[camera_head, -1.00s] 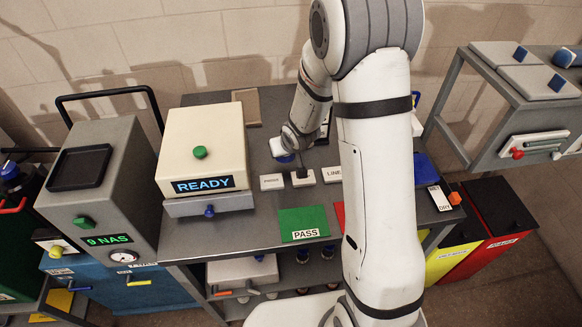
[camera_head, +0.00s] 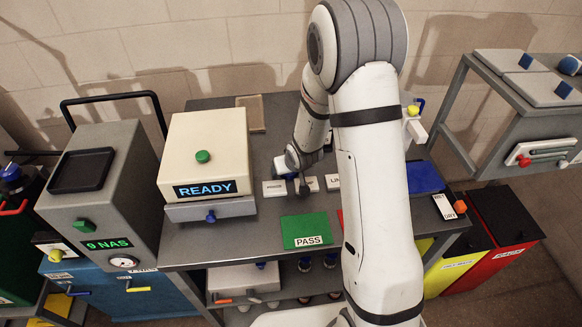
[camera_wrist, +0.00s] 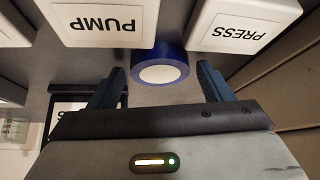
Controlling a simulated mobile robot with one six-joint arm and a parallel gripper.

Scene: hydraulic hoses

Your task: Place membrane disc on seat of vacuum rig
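A short blue round piece with a white disc face (camera_wrist: 163,74) shows between the fingertips in the wrist view. I cannot tell whether the white face is the membrane disc or part of what bears it. My gripper (camera_wrist: 160,80) is open, one dark blue finger on each side of the piece, with a small gap at both sides. In the head view my wrist comes down behind the row of white label blocks, and the fingers are too small to make out. I cannot identify the vacuum rig's seat; my arm hides part of the bench.
White blocks marked PUMP (camera_wrist: 98,22) and PRESS (camera_wrist: 240,25) stand close by the fingers. A cream box reading READY (camera_head: 205,142) stands left on the bench. A green PASS mat (camera_head: 305,229) lies at the front. A blue pad (camera_head: 425,178) lies to the right.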

